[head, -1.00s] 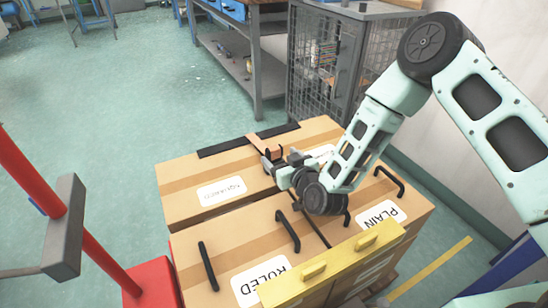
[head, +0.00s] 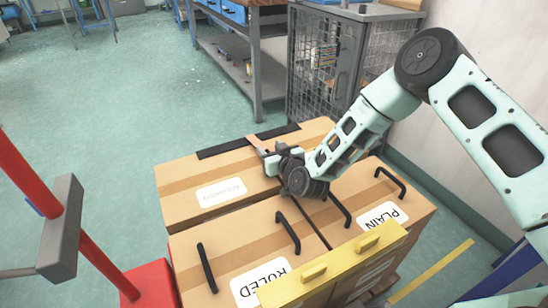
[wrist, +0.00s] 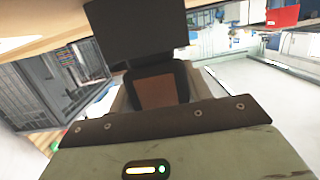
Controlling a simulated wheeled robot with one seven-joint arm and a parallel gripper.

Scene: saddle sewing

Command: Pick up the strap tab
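The strap tab appears to be a small brown leather piece (head: 254,142) at the middle of a black strip (head: 222,150) along the far edge of the cardboard boxes. My gripper (head: 266,158) is low over the boxes, right beside the brown piece. Its dark fingertips overlap the piece in the head view, so contact is unclear. In the wrist view a black block (wrist: 138,30) fills the upper middle. Below it, a brown patch (wrist: 155,92) shows inside a dark frame. Whether the fingers are open or shut on anything is not visible.
A yellow bar (head: 340,262) crosses the front. A red post (head: 85,240) stands left. A mesh cabinet (head: 325,65) and workbench (head: 240,50) stand behind.

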